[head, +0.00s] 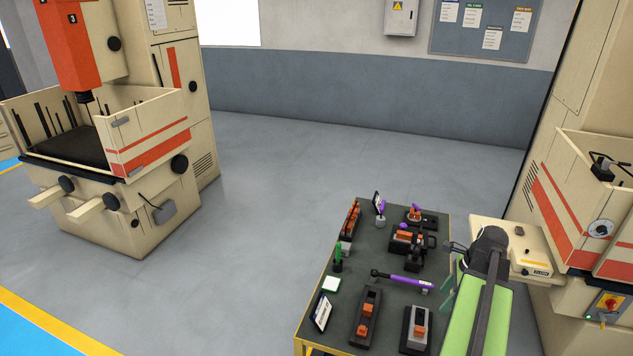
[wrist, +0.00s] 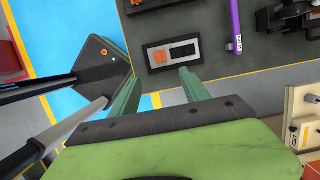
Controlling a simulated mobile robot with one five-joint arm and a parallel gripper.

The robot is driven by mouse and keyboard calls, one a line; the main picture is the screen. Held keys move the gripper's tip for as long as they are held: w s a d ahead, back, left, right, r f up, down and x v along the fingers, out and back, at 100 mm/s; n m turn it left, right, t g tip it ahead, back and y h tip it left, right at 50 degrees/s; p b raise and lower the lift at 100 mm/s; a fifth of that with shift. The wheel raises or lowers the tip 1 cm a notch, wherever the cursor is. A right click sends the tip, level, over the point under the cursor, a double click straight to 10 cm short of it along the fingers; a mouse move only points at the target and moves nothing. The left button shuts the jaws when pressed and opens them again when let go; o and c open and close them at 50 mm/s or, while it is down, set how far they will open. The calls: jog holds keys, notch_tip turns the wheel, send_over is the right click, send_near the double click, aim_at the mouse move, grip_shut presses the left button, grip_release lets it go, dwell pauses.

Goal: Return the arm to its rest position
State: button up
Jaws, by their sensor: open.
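My gripper (wrist: 160,73) shows in the wrist view with two green fingers spread apart and nothing between them. Beyond the fingertips is a small holder (wrist: 150,58) with orange pieces and black blocks on the dark table top. In the head view my arm reaches over the right front part of the table (head: 393,302), its green body low in the picture. The fingers are only partly visible there, at the left side of the green body. No copper electrode is in the gripper.
The table holds a purple-handled tool (head: 410,281), dark holders (head: 368,323) with orange pieces, and a small tilted sign (head: 321,312). A beige machine (head: 590,200) stands close on the right. Another machine (head: 150,190) stands at the left. Open grey floor (head: 260,220) lies between.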

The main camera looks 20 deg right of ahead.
jog(key=w+a+f+n+b, duration=0.25)
jog(key=w+a, duration=0.25)
jog(key=a, duration=0.3)
jog(key=w+a+f+n+g+b, duration=0.1)
jog(key=w+a+f+n+b, duration=0.2)
jog(key=a, duration=0.6)
jog(key=w+a+f+n+b, duration=0.1)
jog(key=w+a+f+b, duration=0.25)
jog(key=w+a, duration=0.35)
jog(key=a+f+n+h+b, duration=0.1)
jog(key=a+f+n+b, duration=0.1)
jog(key=a+n, duration=0.7)
jog(key=s+a+f+n+h+b, duration=0.1)
jog(key=a+f+n+b, duration=0.1)
jog(key=a+n, duration=0.7)
jog(key=shift+s+f+n+g, duration=0.2)
jog(key=shift+f+n+g, duration=0.25)
jog(key=shift+n, duration=0.3)
